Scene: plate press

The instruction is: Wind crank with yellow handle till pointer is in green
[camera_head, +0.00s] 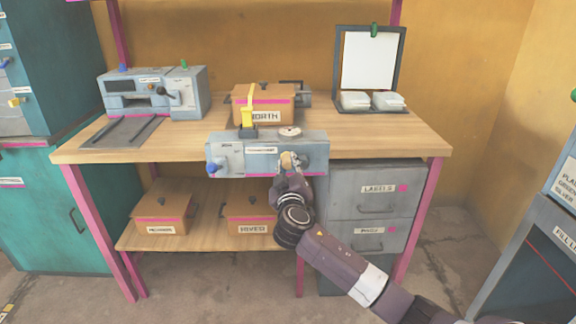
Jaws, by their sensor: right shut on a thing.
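The grey press box (226,158) is mounted at the front edge of the wooden workbench. My right gripper (290,168) reaches up to the right half of its front face and is shut on the crank's handle there. The gripper covers most of the crank; only a small tan-yellow part (287,158) shows at the fingers. A small round dial (290,131) sits on top of the box, above the gripper. Its pointer and any green zone are too small to read. My left gripper is out of view.
A blue knob (211,168) is on the box's left front. A yellow upright piece (248,103) stands behind the box, before a labelled brown bin (278,103). A grey machine (190,95) stands left on the bench, a framed white panel (369,60) right. Grey drawers (343,206) stand below right.

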